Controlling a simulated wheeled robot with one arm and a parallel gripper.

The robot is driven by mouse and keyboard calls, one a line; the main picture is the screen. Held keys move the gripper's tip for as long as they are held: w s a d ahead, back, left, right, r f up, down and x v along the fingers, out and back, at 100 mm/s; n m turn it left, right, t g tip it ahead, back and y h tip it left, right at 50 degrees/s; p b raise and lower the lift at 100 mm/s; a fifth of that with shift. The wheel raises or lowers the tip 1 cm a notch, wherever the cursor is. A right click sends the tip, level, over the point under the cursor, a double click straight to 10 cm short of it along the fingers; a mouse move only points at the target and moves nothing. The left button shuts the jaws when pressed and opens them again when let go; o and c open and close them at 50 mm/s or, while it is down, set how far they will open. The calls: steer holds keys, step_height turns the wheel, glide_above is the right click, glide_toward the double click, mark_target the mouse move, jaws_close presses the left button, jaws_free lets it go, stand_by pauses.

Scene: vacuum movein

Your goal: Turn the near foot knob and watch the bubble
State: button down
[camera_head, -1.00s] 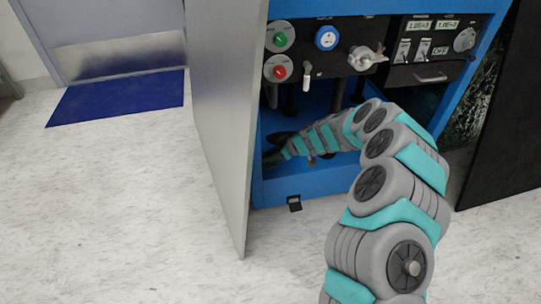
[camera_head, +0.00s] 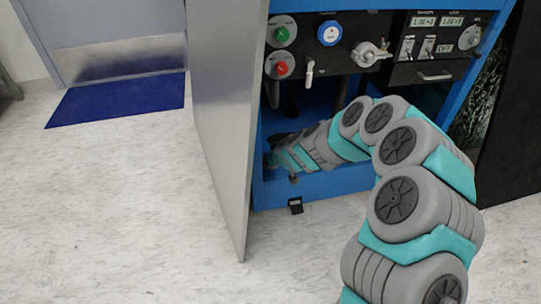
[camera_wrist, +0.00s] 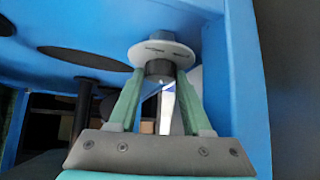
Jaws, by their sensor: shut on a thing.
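In the wrist view, the foot knob is a dark round grip (camera_wrist: 160,70) under a pale disc (camera_wrist: 163,52) with small dark print, below a blue surface. My gripper (camera_wrist: 160,78) has its two green fingers shut on the dark grip from both sides. In the head view, my arm reaches into the lower bay of the blue cabinet (camera_head: 330,187), low and left beside the open door. The gripper end is hard to make out there. I cannot make out a bubble or level in either view.
The open grey door (camera_head: 225,120) stands just left of my arm. A panel with a green knob (camera_head: 283,33), a red knob (camera_head: 281,68) and a blue dial (camera_head: 329,33) is above. A dark panel (camera_head: 515,120) stands right.

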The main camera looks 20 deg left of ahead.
steer(key=shift+m, duration=0.3)
steer(key=shift+c, duration=1.7)
jaws_free()
steer(key=shift+w+n+y+b, duration=0.1)
steer(key=shift+n+y+b, duration=0.3)
steer(key=shift+n, duration=0.4)
steer(key=n+g+y, duration=0.1)
steer(key=n+g, duration=0.1)
steer(key=shift+w+d+n, duration=0.1)
steer(key=shift+n, duration=0.3)
steer(key=shift+w+r+n+g+p, duration=0.1)
steer(key=shift+r+n+g+p, duration=0.05)
steer(key=shift+n+g+p, duration=0.55)
steer(key=shift+n+g+y+p, duration=0.45)
steer(key=shift+n+p, duration=0.25)
steer(key=shift+p, duration=0.4)
